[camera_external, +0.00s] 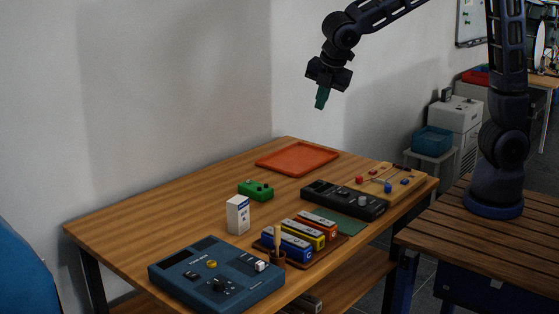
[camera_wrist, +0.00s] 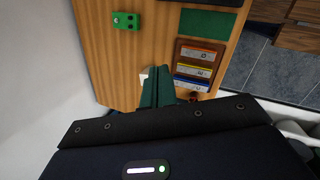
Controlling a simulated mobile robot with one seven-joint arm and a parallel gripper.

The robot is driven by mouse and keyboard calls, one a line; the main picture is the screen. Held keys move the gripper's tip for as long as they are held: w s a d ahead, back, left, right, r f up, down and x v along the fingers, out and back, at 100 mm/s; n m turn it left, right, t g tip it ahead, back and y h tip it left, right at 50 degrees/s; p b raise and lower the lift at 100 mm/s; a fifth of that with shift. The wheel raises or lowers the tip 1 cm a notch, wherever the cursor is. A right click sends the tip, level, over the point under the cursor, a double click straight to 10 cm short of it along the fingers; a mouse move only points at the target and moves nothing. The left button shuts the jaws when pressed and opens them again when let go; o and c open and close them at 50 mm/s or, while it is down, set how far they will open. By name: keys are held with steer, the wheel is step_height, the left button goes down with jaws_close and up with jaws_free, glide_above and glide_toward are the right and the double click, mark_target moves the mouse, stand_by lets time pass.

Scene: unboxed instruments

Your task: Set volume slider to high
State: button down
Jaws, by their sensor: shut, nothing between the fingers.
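My gripper (camera_external: 321,99) is shut and empty, high above the back of the table. Its green fingers (camera_wrist: 157,86) also show closed together in the wrist view. A blue console (camera_external: 214,277) lies at the table's near left, with a black knob, a yellow button and a white slider-like cap (camera_external: 260,266) at its right. A long black device (camera_external: 340,200) lies at the right with a pale knob (camera_external: 362,202). I cannot read the labels, so I cannot tell which control is the volume slider. The blue console is not visible in the wrist view.
A white carton (camera_external: 238,214), a green box (camera_external: 255,190), a rack of coloured blocks (camera_external: 303,235) and a wooden board with coloured knobs (camera_external: 386,181) stand on the table. An orange tray (camera_external: 297,159) lies at the back. The table's left part is clear.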

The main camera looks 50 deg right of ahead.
mark_target(260, 266)
steer(key=s+a+f+n, duration=0.5)
steer(key=s+a+f, duration=0.1)
steer(key=a, duration=0.5)
steer(key=s+a+f+n, duration=0.4)
steer(key=s+a+f, duration=0.2)
steer(key=a, duration=0.5)
steer(key=s+a+f+n, duration=0.5)
steer(key=s+a+f, duration=0.1)
steer(key=a, duration=0.5)
steer(key=shift+s+a+f+n+y, duration=0.3)
steer(key=shift+s+f+y, duration=0.1)
steer(key=shift+f, duration=0.45)
steer(key=x, duration=1)
steer(key=shift+w+d, duration=0.1)
steer(key=shift+w, duration=2.05)
steer(key=shift+w, duration=0.15)
